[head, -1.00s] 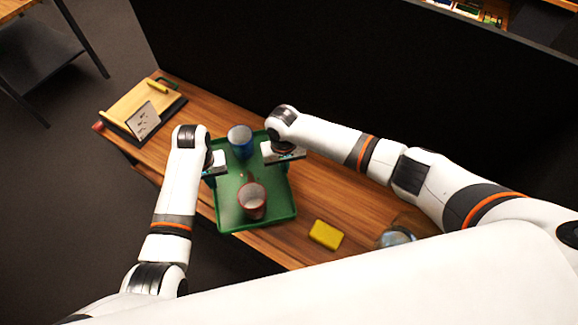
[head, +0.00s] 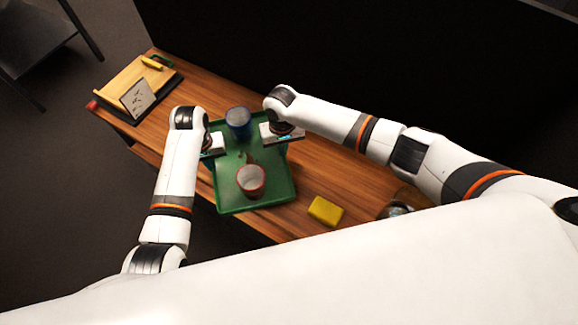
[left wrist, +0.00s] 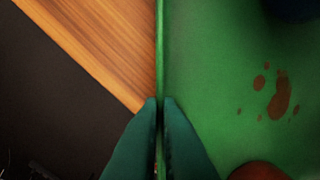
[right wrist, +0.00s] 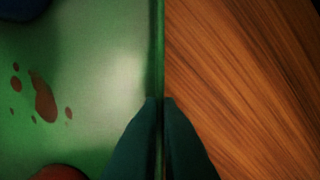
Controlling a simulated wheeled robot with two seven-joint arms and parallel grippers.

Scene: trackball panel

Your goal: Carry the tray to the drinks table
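The green tray (head: 231,196) carries a blue cup (head: 238,123) toward its far end and a red cup (head: 250,181) toward its near end. Both cups look upright. Reddish-brown spots mark the tray floor between them, also in the left wrist view (left wrist: 281,95). My left gripper (head: 211,152) is shut on the tray's left rim (left wrist: 160,60). My right gripper (head: 283,139) is shut on its right rim (right wrist: 159,60). The tray is over the wooden table; I cannot tell whether it touches the top. No drinks table can be identified for sure.
On the wooden table (head: 340,180), a yellow block (head: 325,211) lies right of the tray and a glass object (head: 396,210) stands near my right arm. A wooden board with a card (head: 137,99) sits at the left end. A dark panel (head: 330,60) rises behind. Another table (head: 35,45) stands far left.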

